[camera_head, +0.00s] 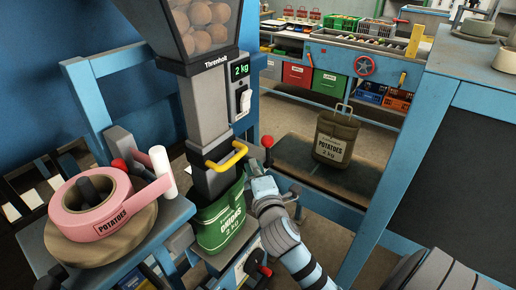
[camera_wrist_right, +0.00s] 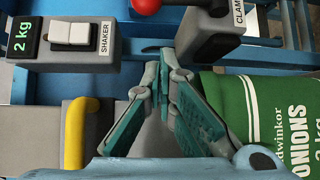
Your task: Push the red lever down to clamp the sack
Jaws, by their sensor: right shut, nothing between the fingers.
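The red lever's ball knob (camera_head: 267,141) stands up at the right of the filling spout. It also shows at the top edge of the right wrist view (camera_wrist_right: 147,5), by the dark box marked CLAMP (camera_wrist_right: 214,42). The green onion sack (camera_head: 222,226) hangs around the spout's lower end, and part of it is at the right of the wrist view (camera_wrist_right: 268,108). My right gripper (camera_head: 260,184) is shut and empty, below the knob and beside the sack, apart from the knob. My left gripper is out of view.
A yellow handle (camera_head: 227,157) sticks out of the spout just left of the lever. A shaker switch (camera_head: 244,100) is above. A pink tape roll (camera_head: 92,204) lies at left. A dark potato sack (camera_head: 335,138) stands behind at right. A blue frame (camera_head: 400,130) rises at right.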

